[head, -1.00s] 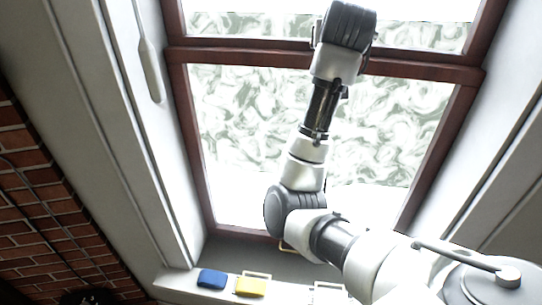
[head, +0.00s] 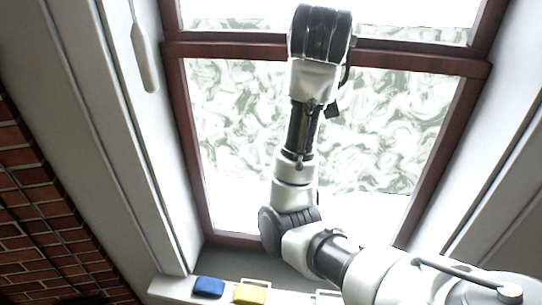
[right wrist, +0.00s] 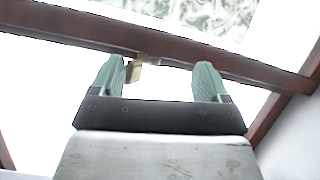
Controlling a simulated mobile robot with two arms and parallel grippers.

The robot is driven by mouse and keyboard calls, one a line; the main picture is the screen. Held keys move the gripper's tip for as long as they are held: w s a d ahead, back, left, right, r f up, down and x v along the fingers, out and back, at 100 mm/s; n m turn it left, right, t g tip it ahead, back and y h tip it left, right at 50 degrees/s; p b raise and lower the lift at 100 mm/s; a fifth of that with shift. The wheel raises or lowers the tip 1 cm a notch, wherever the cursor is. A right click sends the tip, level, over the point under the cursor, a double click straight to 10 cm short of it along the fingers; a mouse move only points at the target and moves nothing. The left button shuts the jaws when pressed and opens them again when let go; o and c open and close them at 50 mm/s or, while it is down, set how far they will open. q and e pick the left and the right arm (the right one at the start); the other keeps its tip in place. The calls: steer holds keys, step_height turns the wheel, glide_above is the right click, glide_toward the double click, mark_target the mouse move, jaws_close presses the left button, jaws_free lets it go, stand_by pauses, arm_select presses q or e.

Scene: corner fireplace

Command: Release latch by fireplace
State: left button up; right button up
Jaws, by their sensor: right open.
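A brass-coloured latch (right wrist: 135,72) sits on the dark red cross rail (right wrist: 175,52) of the window in the right wrist view. My right gripper (right wrist: 161,67) is open, its two pale green fingers pointing at the rail. The latch shows between the fingers, close beside the left one; I cannot tell whether they touch. In the head view my right arm reaches up across the window to the cross rail (head: 230,50). There its wrist hides the gripper and the latch. My left gripper is in neither view.
A blue block (head: 209,287) and a yellow block (head: 250,294) lie on the white sill (head: 172,289) below the window. A long white pull (head: 145,58) hangs at the left. A brick wall (head: 40,225) is at lower left.

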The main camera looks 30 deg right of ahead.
steer(key=w+a+f+n, duration=0.1)
steer(key=w+f, duration=0.1)
steer(key=f, duration=0.7)
steer(key=w+a+f+n+y+b, duration=0.1)
steer(key=w+a+f+n, duration=0.1)
steer(key=f, duration=0.7)
steer(key=w+a+f+n+g+y, duration=0.1)
steer(key=w+f, duration=0.3)
steer(key=f, duration=0.5)
steer(key=shift+w+a+n+b, duration=0.2)
steer(key=shift+a+n+b, duration=0.25)
steer(key=shift+n, duration=0.25)
steer(key=shift+c, duration=0.2)
